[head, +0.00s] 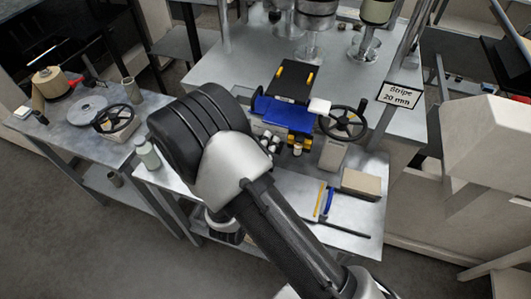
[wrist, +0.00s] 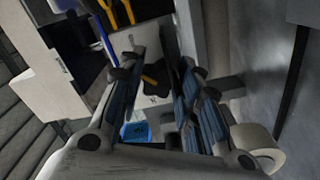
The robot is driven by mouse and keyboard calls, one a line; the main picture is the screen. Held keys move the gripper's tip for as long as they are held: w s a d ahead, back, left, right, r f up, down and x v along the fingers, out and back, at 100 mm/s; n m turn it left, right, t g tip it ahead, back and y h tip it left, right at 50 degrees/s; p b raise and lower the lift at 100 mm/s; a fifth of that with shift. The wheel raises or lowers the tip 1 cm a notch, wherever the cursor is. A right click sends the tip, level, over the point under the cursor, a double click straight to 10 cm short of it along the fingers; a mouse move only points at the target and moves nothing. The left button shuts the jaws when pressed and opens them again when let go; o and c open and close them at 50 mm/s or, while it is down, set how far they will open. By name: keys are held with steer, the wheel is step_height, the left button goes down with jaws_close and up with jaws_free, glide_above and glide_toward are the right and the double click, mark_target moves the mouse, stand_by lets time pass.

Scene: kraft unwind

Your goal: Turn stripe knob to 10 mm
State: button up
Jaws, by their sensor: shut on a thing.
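A sign (head: 401,95) in the head view reads "Stripe 20 mm". In the wrist view a small black knob with a yellowish part (wrist: 155,76) sits in front of a white plate with dark marks (wrist: 150,98). My gripper (wrist: 157,74) has its two dark fingers on either side of this knob and is shut on it. The exact contact at the fingertips is dark and hard to make out. In the head view my arm covers the gripper, and I cannot pick out the knob there.
A black handwheel (head: 342,123) and a blue-topped unit (head: 284,114) stand on the machine bench. A tan block (head: 361,183) lies at its front right. A pale roll (wrist: 257,147) is close at lower right in the wrist view.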

steer(key=shift+f+m+b, duration=0.15)
steer(key=shift+m+b, duration=1.05)
steer(key=shift+b, duration=0.25)
steer(key=o, duration=1.1)
steer(key=shift+s, duration=0.1)
steer(key=v, duration=1.1)
steer(key=shift+s+a, duration=0.15)
steer(key=shift+s, duration=0.25)
